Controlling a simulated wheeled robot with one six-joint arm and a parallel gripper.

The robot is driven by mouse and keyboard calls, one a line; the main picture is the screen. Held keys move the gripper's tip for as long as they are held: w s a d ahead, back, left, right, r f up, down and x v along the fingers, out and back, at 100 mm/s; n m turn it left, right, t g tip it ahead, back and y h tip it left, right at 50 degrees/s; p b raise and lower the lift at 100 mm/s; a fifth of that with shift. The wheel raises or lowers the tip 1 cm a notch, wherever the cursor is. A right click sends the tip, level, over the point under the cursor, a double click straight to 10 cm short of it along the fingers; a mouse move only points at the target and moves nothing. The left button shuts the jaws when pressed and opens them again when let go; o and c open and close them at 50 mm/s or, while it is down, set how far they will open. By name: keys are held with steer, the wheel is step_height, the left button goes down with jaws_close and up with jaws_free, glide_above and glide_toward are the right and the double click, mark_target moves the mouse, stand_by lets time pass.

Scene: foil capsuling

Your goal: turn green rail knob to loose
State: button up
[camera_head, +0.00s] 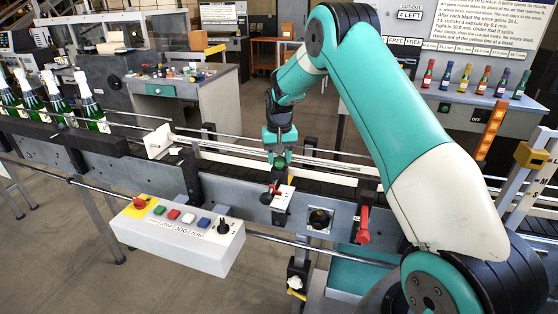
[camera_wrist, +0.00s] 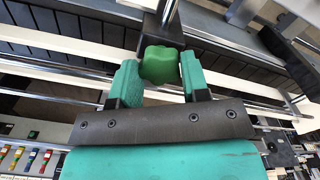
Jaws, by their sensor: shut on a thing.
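The green rail knob (camera_wrist: 159,65) is a lobed green knob on a dark block with a metal rod in the wrist view. My gripper (camera_wrist: 158,80) has its two teal fingers on either side of the knob, shut on it. In the head view my gripper (camera_head: 280,150) reaches down over the conveyor rails, and the green knob (camera_head: 280,161) shows small and dark green just below it. Any loose or tight marking on the knob cannot be made out.
A white control box (camera_head: 180,238) with coloured buttons hangs in front of the conveyor. A red-handled lever (camera_head: 363,224) and a black knob (camera_head: 319,218) sit on the conveyor's front. Green bottles (camera_head: 58,103) stand on the belt at left. Metal guide rails (camera_head: 225,150) run close to my gripper.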

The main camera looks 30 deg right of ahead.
mark_target(280, 159)
steer(key=n+b, duration=0.1)
steer(key=n, duration=0.3)
steer(key=shift+n, duration=0.3)
stand_by(0.3)
steer(key=o, duration=0.9)
steer(key=shift+r, duration=0.1)
step_height(280, 159, up, 17)
steer(key=b, duration=0.3)
steer(key=shift+r, duration=0.15)
